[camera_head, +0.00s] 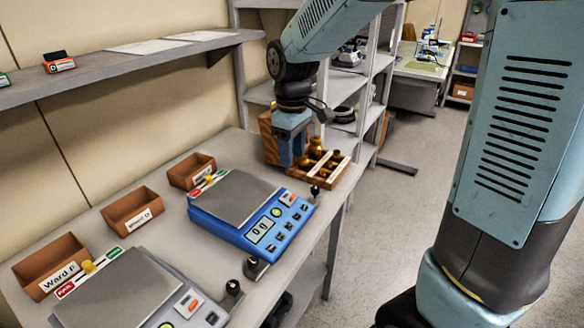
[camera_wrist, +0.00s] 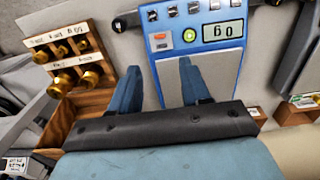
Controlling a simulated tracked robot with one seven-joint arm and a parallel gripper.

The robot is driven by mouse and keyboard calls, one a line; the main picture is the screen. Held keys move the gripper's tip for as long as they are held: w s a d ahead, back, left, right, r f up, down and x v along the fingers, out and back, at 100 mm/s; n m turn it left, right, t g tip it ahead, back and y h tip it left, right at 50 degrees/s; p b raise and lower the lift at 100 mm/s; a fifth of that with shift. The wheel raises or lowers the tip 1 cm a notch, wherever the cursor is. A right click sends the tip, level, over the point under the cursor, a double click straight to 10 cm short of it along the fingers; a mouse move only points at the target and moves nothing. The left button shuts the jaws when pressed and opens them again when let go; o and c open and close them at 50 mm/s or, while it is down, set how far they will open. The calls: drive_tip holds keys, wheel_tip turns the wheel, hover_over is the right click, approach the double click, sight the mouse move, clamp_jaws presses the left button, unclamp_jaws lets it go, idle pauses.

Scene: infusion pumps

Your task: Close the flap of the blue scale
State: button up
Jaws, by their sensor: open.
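The blue scale (camera_head: 262,232) sits on the bench with a grey top plate, a lit "0 g" display and front buttons. It also shows in the wrist view (camera_wrist: 211,32), its display upside down. A red-and-green strip with a yellow knob (camera_head: 209,180) is at its back left edge. I cannot make out clearly which part is the flap. My gripper (camera_head: 287,150) is behind the scale's far right corner, beside the wooden rack. In the wrist view my gripper (camera_wrist: 159,66) has its two blue fingers apart with nothing between them, in front of the scale's plate.
A wooden rack with brass weights (camera_head: 322,165) stands close to my gripper. A second, grey scale (camera_head: 120,292) is at the near left. Brown labelled bins (camera_head: 132,211) line the wall. Black knobs (camera_head: 252,268) stand along the bench's front edge. A shelf (camera_head: 130,58) hangs above.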

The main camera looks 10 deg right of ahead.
drive_tip(key=shift+r, duration=0.85)
drive_tip(key=s+d+r+m+t, duration=0.2)
drive_tip(key=s+d+r+m, duration=0.2)
drive_tip(key=s+d, duration=0.4)
drive_tip(key=s+d+r+m+t, duration=0.3)
drive_tip(key=s+d+r+m, duration=0.2)
drive_tip(key=s+d, duration=0.3)
drive_tip(key=shift+s+m+t, duration=0.3)
drive_tip(key=shift+s+m, duration=0.1)
drive_tip(key=shift+m, duration=0.3)
drive_tip(key=shift+r, duration=0.1)
